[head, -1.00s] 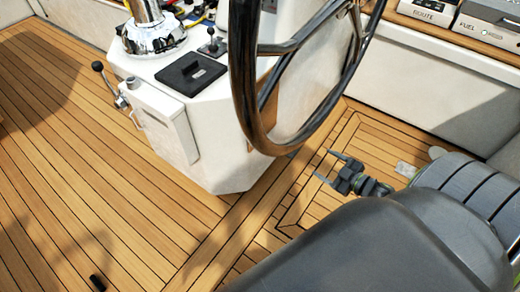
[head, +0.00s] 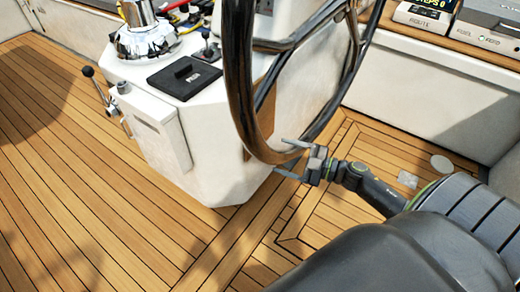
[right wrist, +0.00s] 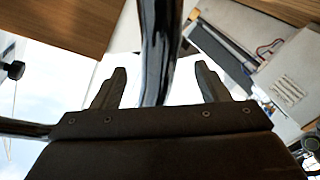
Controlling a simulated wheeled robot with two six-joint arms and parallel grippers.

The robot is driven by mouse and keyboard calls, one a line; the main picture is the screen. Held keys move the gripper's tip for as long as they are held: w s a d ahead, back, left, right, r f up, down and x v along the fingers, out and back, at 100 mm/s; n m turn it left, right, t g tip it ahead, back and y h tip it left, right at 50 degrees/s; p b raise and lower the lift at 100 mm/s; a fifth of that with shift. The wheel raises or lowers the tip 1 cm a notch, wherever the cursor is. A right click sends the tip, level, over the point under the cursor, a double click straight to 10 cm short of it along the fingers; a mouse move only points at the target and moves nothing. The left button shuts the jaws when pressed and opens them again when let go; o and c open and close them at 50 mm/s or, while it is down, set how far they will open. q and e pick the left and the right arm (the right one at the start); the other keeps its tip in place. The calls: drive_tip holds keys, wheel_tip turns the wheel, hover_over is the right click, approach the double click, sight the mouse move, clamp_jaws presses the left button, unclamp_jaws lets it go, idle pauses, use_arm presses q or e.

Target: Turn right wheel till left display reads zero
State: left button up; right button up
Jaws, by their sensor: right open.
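A large steering wheel (head: 238,90) with a dark glossy rim stands upright in the middle of the head view; its top is cut off. My right gripper (head: 281,157) is open at the bottom of the rim. In the right wrist view the rim (right wrist: 158,40) runs between the two open fingers (right wrist: 161,70), with space on both sides. A display (head: 432,4) marked ROUTE is at the upper right; its bottom line seems to read "STEPS 0" in yellow, and the rest is cut off. My left gripper is not in view.
A white pedestal (head: 160,95) stands behind the wheel, with a black square plate (head: 184,77) and a chrome base (head: 145,42) on top. A lever (head: 97,88) sticks out at its left side. A FUEL unit (head: 485,38) is at the upper right. The teak deck (head: 100,220) is clear.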

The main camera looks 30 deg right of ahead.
sight(268, 152)
drive_tip(key=x, duration=0.8)
drive_tip(key=shift+a, duration=0.1)
drive_tip(key=c, duration=1.3)
